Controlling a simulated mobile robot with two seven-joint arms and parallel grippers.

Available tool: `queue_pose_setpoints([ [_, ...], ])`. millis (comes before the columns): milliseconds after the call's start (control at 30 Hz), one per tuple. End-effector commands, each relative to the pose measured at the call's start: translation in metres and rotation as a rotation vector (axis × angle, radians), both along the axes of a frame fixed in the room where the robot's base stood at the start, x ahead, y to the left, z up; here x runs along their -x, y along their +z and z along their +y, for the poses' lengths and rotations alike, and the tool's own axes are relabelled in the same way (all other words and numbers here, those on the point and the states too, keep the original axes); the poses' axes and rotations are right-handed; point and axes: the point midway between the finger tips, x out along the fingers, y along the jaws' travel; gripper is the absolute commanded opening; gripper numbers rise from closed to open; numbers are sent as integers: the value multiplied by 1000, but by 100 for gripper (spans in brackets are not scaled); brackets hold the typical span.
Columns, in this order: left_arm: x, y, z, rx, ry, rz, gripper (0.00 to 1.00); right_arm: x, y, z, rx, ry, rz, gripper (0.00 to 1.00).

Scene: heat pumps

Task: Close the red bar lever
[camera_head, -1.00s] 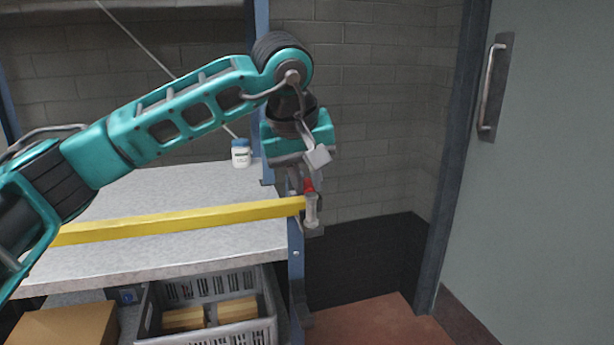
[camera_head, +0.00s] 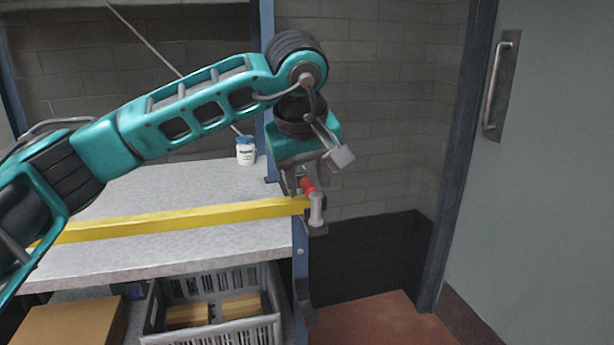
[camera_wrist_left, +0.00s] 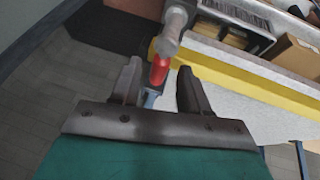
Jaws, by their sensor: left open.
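The red lever (camera_head: 307,186) sits at the right end of the yellow bar (camera_head: 180,218), beside a grey cylindrical piece (camera_head: 316,208) on the shelf's post. It leans to the upper left in the head view. My left gripper (camera_head: 298,186) reaches down to it from above with its fingers apart. In the left wrist view the red lever (camera_wrist_left: 159,72) lies between the two open fingers of my left gripper (camera_wrist_left: 160,68), with gaps on both sides. The grey cylinder (camera_wrist_left: 171,32) shows just beyond the fingertips. My right gripper is not in view.
The yellow bar runs across the light worktop (camera_head: 150,195). A white bottle (camera_head: 246,152) stands at its back. Below are a grey crate (camera_head: 218,332) and a cardboard box (camera_head: 65,322). A blue post (camera_head: 299,270) edges the shelf; a door (camera_head: 555,170) is at right.

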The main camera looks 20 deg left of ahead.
Motion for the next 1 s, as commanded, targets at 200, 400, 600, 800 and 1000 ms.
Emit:
queue_pose_setpoints([
  [200, 2, 5, -1, 1, -2, -1, 45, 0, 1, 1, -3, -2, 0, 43],
  [400, 15, 37, -3, 1, -2, -5, 45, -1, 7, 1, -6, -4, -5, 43],
  [600, 34, 77, -6, 1, -2, -5, 45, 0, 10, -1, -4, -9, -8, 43],
  [800, 48, 107, -9, 1, -2, -3, 45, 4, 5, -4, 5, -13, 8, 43],
  [1000, 54, 117, -9, 0, 0, 0, 45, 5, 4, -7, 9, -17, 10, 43],
])
